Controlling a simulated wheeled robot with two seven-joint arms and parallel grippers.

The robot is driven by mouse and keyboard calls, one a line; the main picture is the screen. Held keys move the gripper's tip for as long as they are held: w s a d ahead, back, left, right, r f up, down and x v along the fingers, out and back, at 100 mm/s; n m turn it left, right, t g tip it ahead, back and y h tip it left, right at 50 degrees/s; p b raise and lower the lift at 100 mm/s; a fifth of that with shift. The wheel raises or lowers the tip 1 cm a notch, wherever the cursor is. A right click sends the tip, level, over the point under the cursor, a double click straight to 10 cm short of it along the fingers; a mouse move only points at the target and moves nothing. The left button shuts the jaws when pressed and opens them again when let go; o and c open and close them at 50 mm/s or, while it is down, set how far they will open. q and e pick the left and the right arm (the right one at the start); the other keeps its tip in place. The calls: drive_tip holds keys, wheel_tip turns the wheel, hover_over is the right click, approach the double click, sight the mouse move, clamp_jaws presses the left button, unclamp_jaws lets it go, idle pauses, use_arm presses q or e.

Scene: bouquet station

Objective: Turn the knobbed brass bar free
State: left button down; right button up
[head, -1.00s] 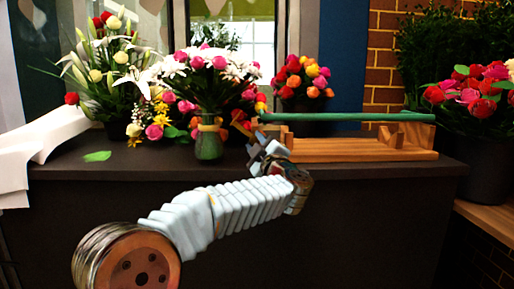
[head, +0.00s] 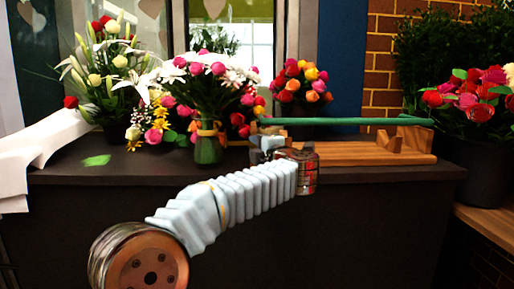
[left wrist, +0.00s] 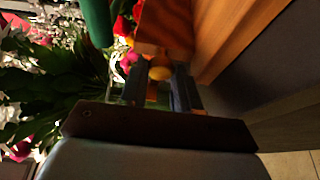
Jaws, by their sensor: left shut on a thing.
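A wooden stand (head: 365,155) holds a long green bar (head: 345,121) level along its top, at the right of the dark counter. My left gripper (head: 267,146) is at the stand's left end, below the green bar's end. In the left wrist view its two fingers (left wrist: 158,90) reach under a wooden part of the stand (left wrist: 165,25). A small yellow, knob-like piece (left wrist: 160,73) shows between the fingers. The brass bar's full shape is hidden by the gripper and the dark picture. The green bar also shows in the left wrist view (left wrist: 97,20). My right gripper is out of view.
A green vase of pink and white flowers (head: 208,150) stands close to the left of my gripper. Several other bouquets stand behind it and at the right. A loose green leaf (head: 96,160) lies on the counter (head: 110,178), white sheets at far left.

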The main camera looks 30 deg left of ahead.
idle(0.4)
use_arm(q)
drive_tip(key=c, duration=0.8)
unclamp_jaws()
drive_tip(key=shift+c, duration=0.2)
drive_tip(key=b+v, duration=0.1)
drive_tip(key=v, duration=1.2)
drive_tip(key=shift+s+d, duration=0.25)
drive_tip(key=shift+d, duration=0.05)
